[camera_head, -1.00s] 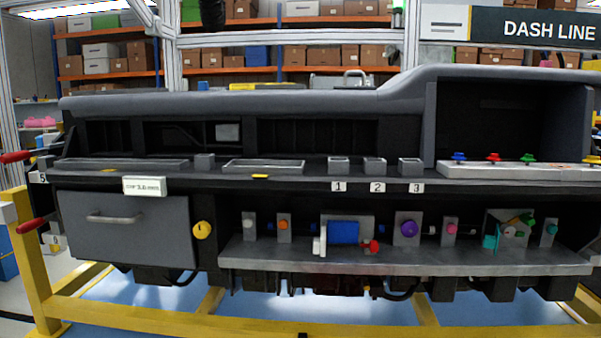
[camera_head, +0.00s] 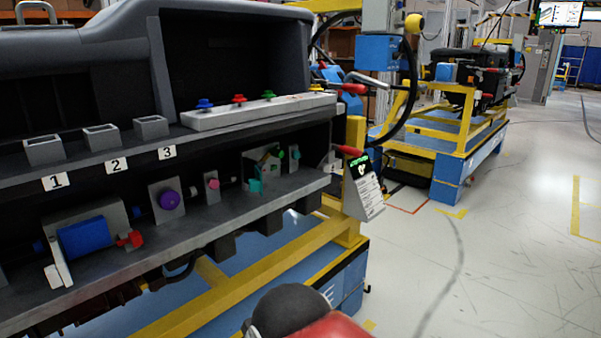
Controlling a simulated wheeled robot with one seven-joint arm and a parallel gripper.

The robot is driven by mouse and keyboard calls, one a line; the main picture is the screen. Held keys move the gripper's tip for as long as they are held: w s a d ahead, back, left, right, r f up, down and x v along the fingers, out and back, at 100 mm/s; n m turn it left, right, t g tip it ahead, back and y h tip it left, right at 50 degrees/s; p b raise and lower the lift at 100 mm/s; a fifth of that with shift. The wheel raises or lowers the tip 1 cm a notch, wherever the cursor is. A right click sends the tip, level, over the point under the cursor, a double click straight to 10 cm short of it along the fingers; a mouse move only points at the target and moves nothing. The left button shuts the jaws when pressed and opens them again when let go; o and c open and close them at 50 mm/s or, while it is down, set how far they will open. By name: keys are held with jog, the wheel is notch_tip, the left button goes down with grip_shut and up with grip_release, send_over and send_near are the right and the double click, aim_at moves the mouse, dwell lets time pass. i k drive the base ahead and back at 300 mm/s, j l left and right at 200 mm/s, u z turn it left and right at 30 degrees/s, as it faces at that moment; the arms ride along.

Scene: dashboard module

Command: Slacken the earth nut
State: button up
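No part is readably marked as the earth nut, so I cannot tell which it is. On the dashboard module, a pale strip (camera_head: 265,112) carries blue (camera_head: 204,104), red (camera_head: 239,99), green (camera_head: 269,95) and yellow (camera_head: 315,88) knob-like parts. On the lower shelf are a blue block (camera_head: 84,239) with a red part (camera_head: 131,239) beside it, a purple knob (camera_head: 169,200), a pink knob (camera_head: 213,184), and a bracket with green and teal parts (camera_head: 255,185). My gripper is not in view. A dark rounded part and a red part, probably mine, show at the bottom edge.
Open bins numbered 1 (camera_head: 44,150), 2 (camera_head: 102,136) and 3 (camera_head: 151,127) stand on the upper ledge. A yellow frame (camera_head: 240,280) supports the module. A label stand (camera_head: 363,188) is at its right end. Clear floor (camera_head: 500,260) lies to the right.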

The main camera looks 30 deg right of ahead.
aim_at(265, 168)
jog(key=i+j+z, duration=0.15)
jog(key=z, duration=0.45)
jog(key=k+l+u, duration=0.1)
jog(key=u, duration=0.4)
jog(key=k+l+u, duration=0.1)
jog(key=u, duration=0.4)
jog(key=k+l+u, duration=0.15)
jog(key=u, duration=0.35)
jog(key=z, duration=1.3)
jog(key=k+l+z, duration=0.1)
jog(key=l+z, duration=0.25)
